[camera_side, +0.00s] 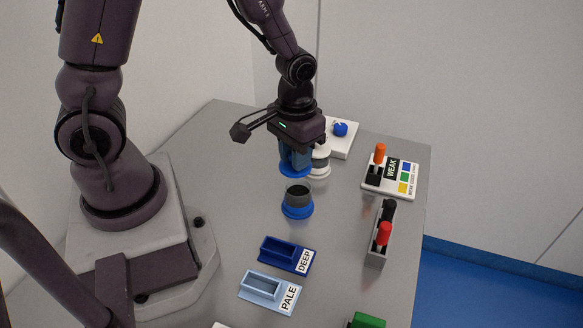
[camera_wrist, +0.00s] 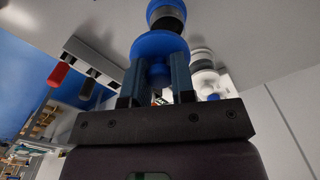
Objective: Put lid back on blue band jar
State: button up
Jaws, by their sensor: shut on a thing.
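My gripper (camera_side: 295,158) is shut on a round blue lid (camera_side: 294,173). In the wrist view my gripper (camera_wrist: 158,75) has one finger on each side of the knob of the blue lid (camera_wrist: 160,46). The blue band jar (camera_side: 298,200) stands upright on the table just below and in front of the lid in the side view. It has a clear, open-looking top, dark contents and a blue base. The lid and jar look apart in the side view. In the wrist view the jar (camera_wrist: 168,18) is partly hidden behind the lid.
A white-banded jar (camera_side: 320,165) stands close behind my gripper, partly hidden. A white block with a blue knob (camera_side: 340,129) is behind it. The WEAK board (camera_side: 403,176) and a grey rack with a red-topped item (camera_side: 376,255) are right. DEEP (camera_side: 303,262) and PALE (camera_side: 288,298) trays lie in front.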

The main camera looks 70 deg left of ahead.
jog(key=shift+w+a+f+n, duration=0.2)
jog(key=shift+w+a+n, duration=0.4)
jog(key=shift+w+a, duration=0.05)
jog(key=shift+f, duration=3.05)
jog(key=shift+f, duration=0.15)
jog(key=o, duration=1.4)
jog(key=shift+o, duration=0.2)
jog(key=shift+r, duration=3.55)
grip_shut()
